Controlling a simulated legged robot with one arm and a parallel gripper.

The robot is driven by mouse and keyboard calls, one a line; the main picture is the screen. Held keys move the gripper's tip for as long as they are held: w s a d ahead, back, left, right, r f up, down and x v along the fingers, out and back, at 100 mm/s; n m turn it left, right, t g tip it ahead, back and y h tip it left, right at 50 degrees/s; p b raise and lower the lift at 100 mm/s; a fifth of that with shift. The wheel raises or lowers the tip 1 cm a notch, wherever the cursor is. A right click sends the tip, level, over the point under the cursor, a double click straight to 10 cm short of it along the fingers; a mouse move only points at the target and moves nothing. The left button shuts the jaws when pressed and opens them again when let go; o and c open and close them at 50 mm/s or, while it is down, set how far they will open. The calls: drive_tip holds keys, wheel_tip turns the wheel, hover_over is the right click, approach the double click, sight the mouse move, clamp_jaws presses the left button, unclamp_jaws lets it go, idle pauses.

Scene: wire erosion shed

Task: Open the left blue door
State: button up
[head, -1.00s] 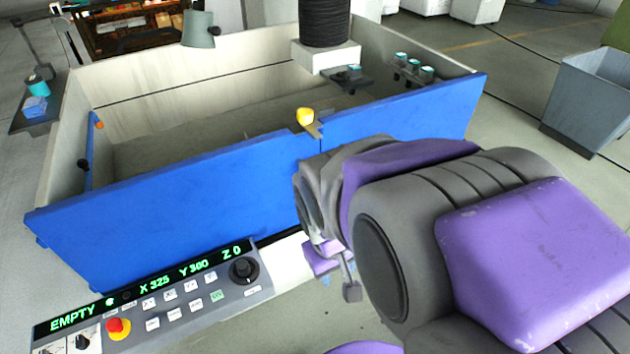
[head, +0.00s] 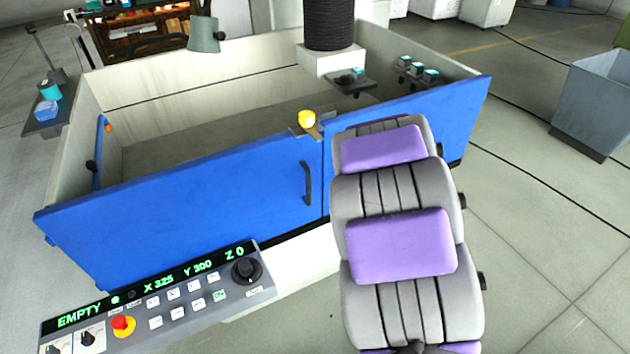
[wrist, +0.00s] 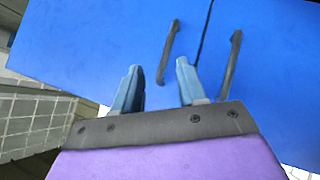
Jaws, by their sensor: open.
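The left blue door (head: 190,205) is a long panel on the machine's front, lined up with the right blue door (head: 460,120). A dark vertical handle (head: 307,183) sits near the seam on the left door. In the wrist view, two dark handles flank the seam: a left handle (wrist: 168,50) and a right handle (wrist: 231,62). My gripper (wrist: 158,82) is open and empty, facing the blue panels. The left handle appears between and beyond its fingertips, apparently untouched; the distance is unclear. In the head view my arm hides the gripper and part of the right door.
A control panel (head: 160,300) with a red emergency button (head: 123,325) juts out at lower left. A grey bin (head: 590,105) stands at right. Floor between bin and machine is mostly clear.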

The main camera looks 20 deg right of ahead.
drive_tip(key=w+a+f+n+t+y, duration=0.2)
drive_tip(key=w+a+f+t+y, duration=0.1)
drive_tip(key=f, duration=0.2)
drive_tip(key=t+y, duration=0.5)
drive_tip(key=t, duration=0.1)
approach(310, 183)
drive_tip(key=shift+m, duration=0.4)
drive_tip(key=x, duration=0.3)
drive_tip(key=b+x, duration=0.1)
drive_tip(key=x, duration=0.2)
drive_tip(key=a+x, duration=0.1)
drive_tip(key=x, duration=0.3)
drive_tip(key=shift+s+b, duration=0.1)
drive_tip(key=shift+b, duration=0.3)
drive_tip(key=shift+w+a+r, duration=0.1)
drive_tip(key=shift+w, duration=0.15)
drive_tip(key=shift+w+d, duration=0.3)
drive_tip(key=shift+d, duration=0.65)
drive_tip(key=shift+a, duration=0.65)
drive_tip(key=c, duration=0.5)
clamp_jaws()
drive_tip(key=shift+d, duration=0.25)
